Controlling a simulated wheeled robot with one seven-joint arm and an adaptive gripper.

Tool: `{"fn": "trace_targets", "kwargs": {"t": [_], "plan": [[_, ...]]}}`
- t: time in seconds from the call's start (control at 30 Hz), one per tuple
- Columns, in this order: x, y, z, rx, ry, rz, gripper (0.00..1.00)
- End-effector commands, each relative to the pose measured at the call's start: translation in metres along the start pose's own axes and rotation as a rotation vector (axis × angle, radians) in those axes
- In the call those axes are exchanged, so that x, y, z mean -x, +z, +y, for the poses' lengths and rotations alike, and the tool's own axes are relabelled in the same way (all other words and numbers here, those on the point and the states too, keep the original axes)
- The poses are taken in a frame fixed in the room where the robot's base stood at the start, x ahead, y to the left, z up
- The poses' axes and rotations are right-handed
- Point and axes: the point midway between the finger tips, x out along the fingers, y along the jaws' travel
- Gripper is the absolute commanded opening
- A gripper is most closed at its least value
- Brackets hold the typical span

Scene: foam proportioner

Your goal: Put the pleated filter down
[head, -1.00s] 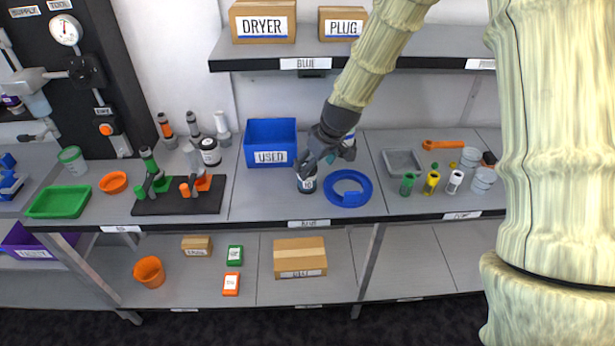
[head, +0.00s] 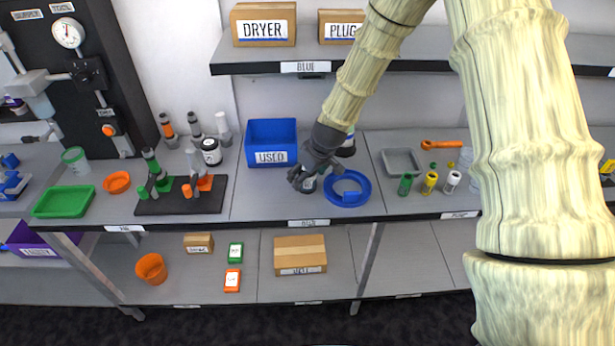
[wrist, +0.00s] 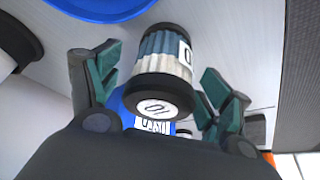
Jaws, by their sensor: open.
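The pleated filter (wrist: 168,62), with pale and teal pleats, dark end caps and a label reading 10, is between my gripper's fingers in the wrist view. In the head view the filter (head: 309,186) appears to stand on the grey shelf, just left of the blue ring tray (head: 349,199); its upper part is hidden by my gripper (head: 314,174). My gripper is open, one teal finger on each side of the filter.
A blue bin labelled USED (head: 270,143) stands behind and left of the filter. A dark-banded container (head: 346,146) is behind my gripper. A grey tray (head: 402,162) and several small bottles stand to the right. Bare shelf (head: 258,203) lies left of the filter.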

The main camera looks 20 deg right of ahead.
Motion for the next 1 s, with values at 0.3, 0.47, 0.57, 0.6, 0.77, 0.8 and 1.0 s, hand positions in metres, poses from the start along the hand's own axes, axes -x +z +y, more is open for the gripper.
{"fn": "trace_targets", "kwargs": {"t": [0.3, 0.47, 0.57, 0.6, 0.77, 0.8, 1.0], "plan": [[-0.0003, -0.0001, 0.0002, 0.000, 0.000, 0.001, 0.63], [-0.0002, -0.0001, 0.0003, 0.000, 0.000, 0.001, 0.33], [0.0000, -0.0002, 0.0004, 0.000, 0.000, 0.001, 0.24], [0.0000, -0.0002, 0.0004, 0.000, 0.000, 0.001, 0.23], [0.0002, -0.0004, 0.0004, 0.000, 0.001, 0.001, 0.23], [0.0006, -0.0006, 0.0004, 0.000, 0.001, 0.001, 0.23], [0.0079, -0.0042, 0.0005, 0.002, 0.002, 0.003, 0.23]]}}
